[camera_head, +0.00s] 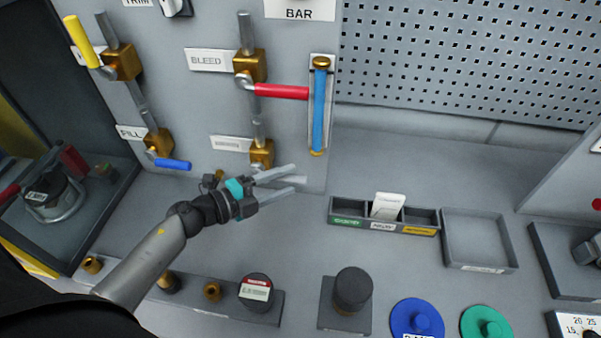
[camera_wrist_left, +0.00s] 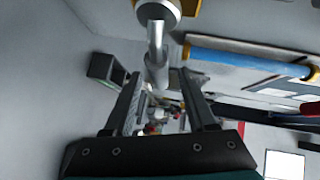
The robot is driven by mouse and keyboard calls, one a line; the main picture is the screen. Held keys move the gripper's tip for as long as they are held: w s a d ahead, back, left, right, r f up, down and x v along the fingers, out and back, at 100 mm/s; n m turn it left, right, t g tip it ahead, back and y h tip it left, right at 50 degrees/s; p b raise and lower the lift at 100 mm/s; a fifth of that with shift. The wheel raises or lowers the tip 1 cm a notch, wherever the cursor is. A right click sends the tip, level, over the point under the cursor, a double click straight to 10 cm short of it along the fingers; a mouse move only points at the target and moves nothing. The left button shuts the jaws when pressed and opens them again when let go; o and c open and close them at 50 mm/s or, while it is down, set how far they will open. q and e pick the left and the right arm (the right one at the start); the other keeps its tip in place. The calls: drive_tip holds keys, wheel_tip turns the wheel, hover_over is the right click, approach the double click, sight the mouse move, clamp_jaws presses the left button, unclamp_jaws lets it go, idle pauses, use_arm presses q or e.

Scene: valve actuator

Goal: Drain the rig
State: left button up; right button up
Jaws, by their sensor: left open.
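The upright panel carries brass valves. The lower right valve (camera_head: 262,154) sits under the BLEED valve (camera_head: 250,66), beside a label (camera_head: 230,143) too blurred to read. A pale grey bar, apparently its lever (camera_head: 296,181), shows between the fingers of my left gripper (camera_head: 291,180). In the left wrist view the grey lever (camera_wrist_left: 157,52) comes down from a brass fitting towards the space between the open fingers (camera_wrist_left: 160,78); I cannot tell if they touch it. The sight tube (camera_head: 319,110) looks blue almost throughout. My right gripper is not in view.
The red BLEED lever (camera_head: 282,91) points right, the yellow lever (camera_head: 82,42) up-left, and the blue FILL lever (camera_head: 173,164) right. A divided tray (camera_head: 345,207) and an empty tray (camera_head: 478,258) stand right of my gripper. Black knobs (camera_head: 352,287) stand in front.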

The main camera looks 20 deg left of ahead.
use_arm(q)
drive_tip(key=shift+x, duration=2.4)
drive_tip(key=shift+c, duration=0.2)
clamp_jaws()
